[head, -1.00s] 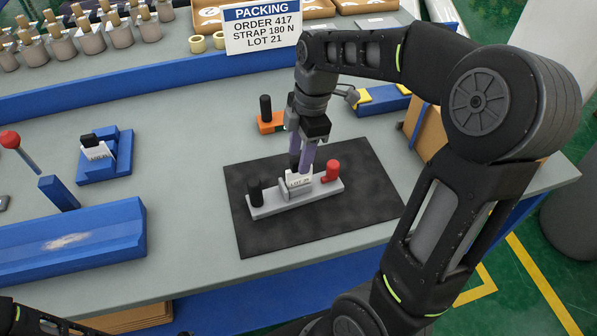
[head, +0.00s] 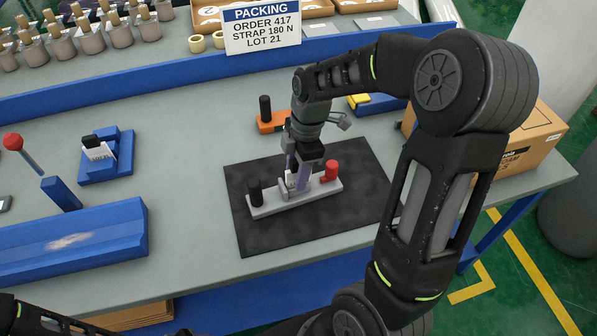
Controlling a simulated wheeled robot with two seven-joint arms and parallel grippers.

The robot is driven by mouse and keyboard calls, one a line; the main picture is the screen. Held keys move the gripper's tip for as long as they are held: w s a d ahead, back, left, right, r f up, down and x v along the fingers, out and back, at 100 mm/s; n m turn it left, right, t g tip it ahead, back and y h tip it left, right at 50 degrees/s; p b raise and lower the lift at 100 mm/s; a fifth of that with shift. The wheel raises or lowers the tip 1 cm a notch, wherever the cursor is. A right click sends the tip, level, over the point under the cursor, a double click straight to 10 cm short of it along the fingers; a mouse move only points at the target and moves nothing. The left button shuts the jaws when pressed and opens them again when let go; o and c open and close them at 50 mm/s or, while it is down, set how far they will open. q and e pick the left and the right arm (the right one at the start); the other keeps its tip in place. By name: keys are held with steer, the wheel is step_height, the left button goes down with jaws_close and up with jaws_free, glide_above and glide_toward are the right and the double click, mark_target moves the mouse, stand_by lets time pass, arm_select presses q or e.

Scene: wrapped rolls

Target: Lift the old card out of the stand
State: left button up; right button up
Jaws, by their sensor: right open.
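The stand (head: 265,207) is a light grey bar on the black mat (head: 350,228), with a black post (head: 255,192) at its left end and a red clamp-like part (head: 330,171) at its right. The old card (head: 289,180) is upright in the stand's middle; only a sliver of its white face shows, and its print is hidden. My right gripper (head: 295,183) reaches down from above with its purple fingers at the card, one to each side. It is open; whether a finger touches the card I cannot tell. My left gripper is out of view.
A blue holder (head: 108,164) with a white card (head: 98,151) stands at left. A blue block (head: 70,240) lies at front left. An orange tool (head: 270,123) with a black knob lies behind the mat. A cardboard box (head: 525,140) stands at right. The mat's front is clear.

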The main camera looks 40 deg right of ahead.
steer(key=shift+c, duration=0.3)
jaws_close()
stand_by(0.5)
